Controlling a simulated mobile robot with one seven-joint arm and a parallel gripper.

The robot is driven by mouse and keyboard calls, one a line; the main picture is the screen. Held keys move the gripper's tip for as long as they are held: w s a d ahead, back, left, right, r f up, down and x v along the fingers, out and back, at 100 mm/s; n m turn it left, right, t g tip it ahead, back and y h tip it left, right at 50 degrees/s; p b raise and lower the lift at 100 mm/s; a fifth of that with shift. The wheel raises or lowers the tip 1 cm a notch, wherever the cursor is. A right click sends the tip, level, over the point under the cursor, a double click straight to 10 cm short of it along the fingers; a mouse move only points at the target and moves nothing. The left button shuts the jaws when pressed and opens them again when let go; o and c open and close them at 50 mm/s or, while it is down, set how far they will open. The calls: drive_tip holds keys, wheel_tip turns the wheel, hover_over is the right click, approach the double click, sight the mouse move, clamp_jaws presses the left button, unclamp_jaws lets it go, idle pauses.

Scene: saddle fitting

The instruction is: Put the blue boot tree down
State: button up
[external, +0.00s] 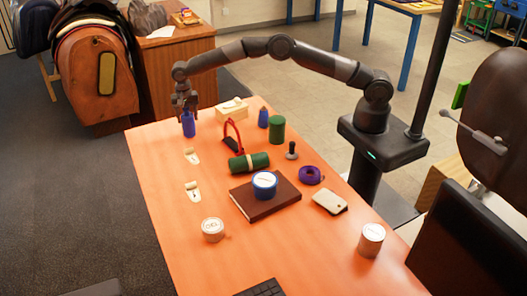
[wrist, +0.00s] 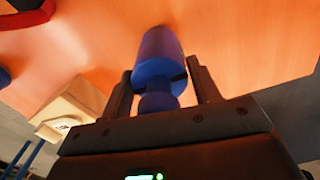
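The blue boot tree (external: 188,126) is upright below my gripper (external: 185,104) at the far left end of the orange table. In the wrist view the boot tree (wrist: 157,55) is a rounded blue body with a narrower neck and knob. It sits between the two fingers of my gripper (wrist: 162,88), which appear closed on its sides. Its lower end is at or just above the table top; I cannot tell if it touches.
A tan box (external: 232,109), a red-handled item (external: 233,138), a small blue bottle (external: 263,117) and a green cylinder (external: 277,129) stand to the right. The orange table (external: 160,160) is bare around the boot tree.

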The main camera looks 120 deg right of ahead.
drive_tip(key=o, duration=0.3)
